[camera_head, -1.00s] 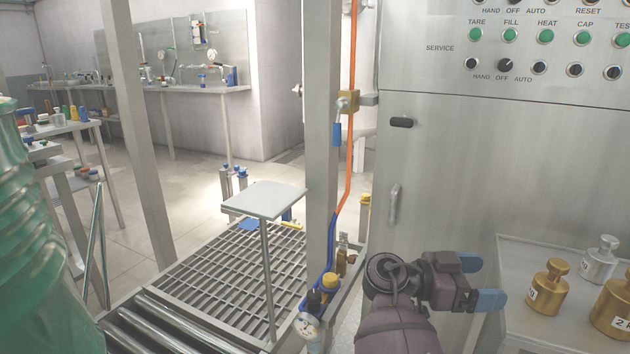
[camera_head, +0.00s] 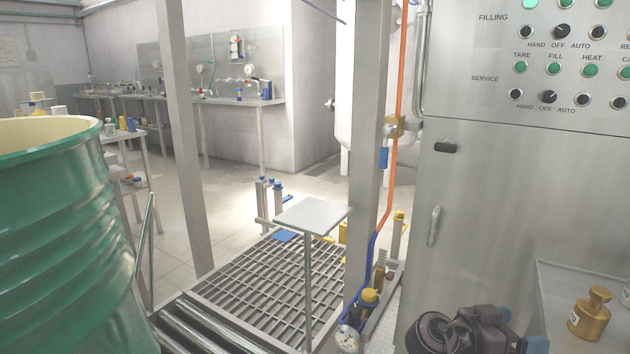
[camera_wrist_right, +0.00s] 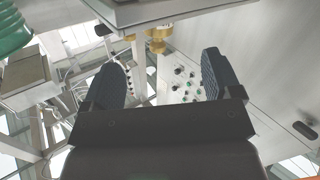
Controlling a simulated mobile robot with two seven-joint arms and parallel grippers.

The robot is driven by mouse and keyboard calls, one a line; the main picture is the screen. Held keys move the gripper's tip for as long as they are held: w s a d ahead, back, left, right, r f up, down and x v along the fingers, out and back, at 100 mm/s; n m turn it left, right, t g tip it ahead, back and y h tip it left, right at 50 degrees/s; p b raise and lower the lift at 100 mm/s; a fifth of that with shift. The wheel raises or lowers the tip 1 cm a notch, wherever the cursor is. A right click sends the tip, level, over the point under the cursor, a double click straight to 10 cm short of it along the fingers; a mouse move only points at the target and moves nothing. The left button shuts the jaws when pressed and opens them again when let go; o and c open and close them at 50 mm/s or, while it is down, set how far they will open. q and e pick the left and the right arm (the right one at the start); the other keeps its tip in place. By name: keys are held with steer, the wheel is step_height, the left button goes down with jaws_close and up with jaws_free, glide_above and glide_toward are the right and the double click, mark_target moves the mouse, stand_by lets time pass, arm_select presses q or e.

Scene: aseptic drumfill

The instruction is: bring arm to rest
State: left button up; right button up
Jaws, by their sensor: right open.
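My right gripper (camera_head: 520,330) is low at the bottom right of the head view, in front of the steel cabinet, partly cut off by the lower edge. In the right wrist view its two dark fingers (camera_wrist_right: 155,80) stand wide apart with nothing between them. It is open and empty. The right arm is folded low beside the shelf with the brass weights. My left gripper is not in view.
A steel cabinet (camera_head: 500,200) with buttons fills the right. A brass weight (camera_head: 590,312) stands on a shelf (camera_head: 555,285). A green drum (camera_head: 60,230) is at left. A small plate on a post (camera_head: 311,214) rises over the grating (camera_head: 260,290).

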steer(key=s+f+n+t+y+p, duration=0.35)
steer(key=s+n+y+p, duration=0.2)
steer(key=s, duration=0.25)
steer(key=s+f+n+t+y+p, duration=0.2)
steer(key=s+n+t+y+p, duration=0.25)
steer(key=s+n, duration=0.25)
arm_select(q)
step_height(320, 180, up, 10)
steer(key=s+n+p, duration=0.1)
steer(key=p, duration=0.6)
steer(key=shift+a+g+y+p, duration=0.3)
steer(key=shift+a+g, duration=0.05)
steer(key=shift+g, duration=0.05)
arm_select(e)
steer(key=s+a+r+n+y, duration=0.1)
steer(key=s+a+y, duration=0.2)
steer(key=s, duration=0.9)
steer(key=s+a+n+t+y, duration=0.1)
steer(key=s+a+y, duration=0.3)
steer(key=s, duration=0.8)
steer(key=shift+s+a+r+n+t, duration=0.3)
steer(key=shift+a+r+n, duration=0.1)
steer(key=shift+n, duration=0.25)
